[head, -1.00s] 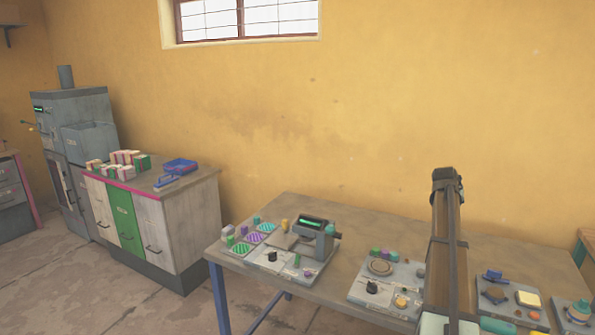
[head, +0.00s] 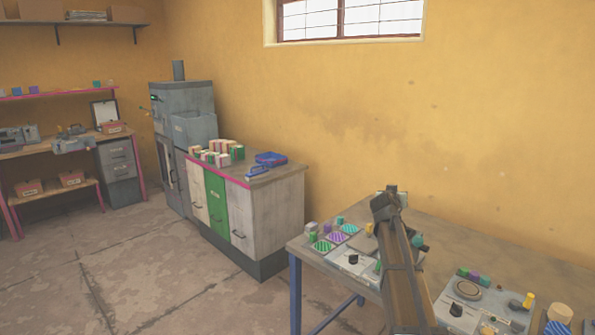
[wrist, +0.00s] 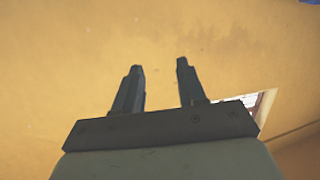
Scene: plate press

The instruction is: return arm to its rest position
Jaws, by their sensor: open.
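My gripper (wrist: 160,85) shows in the wrist view with its two dark fingers apart and nothing between them. Behind the fingers is only the yellow wall, with a corner of the window at the right, so the gripper points away from the table. In the head view my arm rises at the right in front of the work table (head: 434,210). It hides most of the plate press on the table, and I cannot make out the fingers there.
Left of the arm, the panel holds striped round plates (head: 336,237) and small blocks. A panel with knobs (head: 462,305) lies to the right.

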